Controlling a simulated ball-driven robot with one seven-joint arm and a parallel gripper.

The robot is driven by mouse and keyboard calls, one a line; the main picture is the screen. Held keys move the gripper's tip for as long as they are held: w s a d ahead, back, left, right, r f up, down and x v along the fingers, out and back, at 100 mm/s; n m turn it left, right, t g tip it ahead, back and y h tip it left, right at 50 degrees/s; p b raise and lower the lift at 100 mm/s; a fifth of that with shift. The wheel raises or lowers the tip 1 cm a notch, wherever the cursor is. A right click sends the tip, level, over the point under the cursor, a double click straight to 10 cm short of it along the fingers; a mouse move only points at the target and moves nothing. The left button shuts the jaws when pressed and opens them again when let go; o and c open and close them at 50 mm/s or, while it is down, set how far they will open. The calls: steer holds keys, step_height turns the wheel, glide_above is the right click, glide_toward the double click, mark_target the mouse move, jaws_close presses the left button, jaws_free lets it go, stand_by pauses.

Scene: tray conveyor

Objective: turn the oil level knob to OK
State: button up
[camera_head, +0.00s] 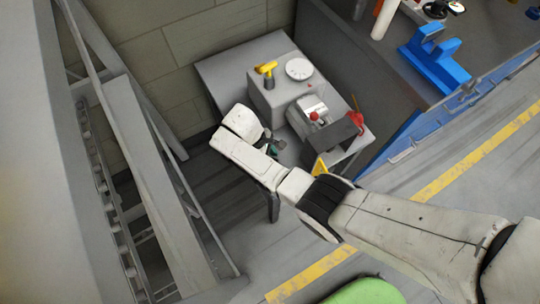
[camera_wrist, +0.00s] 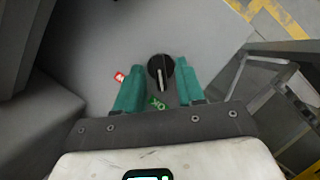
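The oil level knob (camera_wrist: 160,75) is a round black dial with a pale bar in the wrist view. The bar runs from near its middle toward the bottom of the picture, close to a green OK label (camera_wrist: 157,103). A red label (camera_wrist: 119,77) lies to the knob's left. My gripper (camera_wrist: 159,68) has two teal fingers, spread open on either side of the knob. The right finger looks very close to the knob; I cannot tell if it touches. In the head view my gripper (camera_head: 275,148) is small beside the grey bench, and the knob is hidden.
The grey bench (camera_head: 225,80) carries a box with a yellow handle (camera_head: 266,69), a white dial (camera_head: 299,69) and a red-knobbed device (camera_head: 314,114). A conveyor frame (camera_head: 105,190) stands at left. A blue object (camera_head: 437,62) stands at upper right.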

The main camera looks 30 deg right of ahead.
steer(key=v, duration=1)
steer(key=shift+w+r+p, duration=0.15)
steer(key=shift+r+p, duration=0.15)
steer(key=shift+r, duration=0.05)
steer(key=shift+a, duration=0.1)
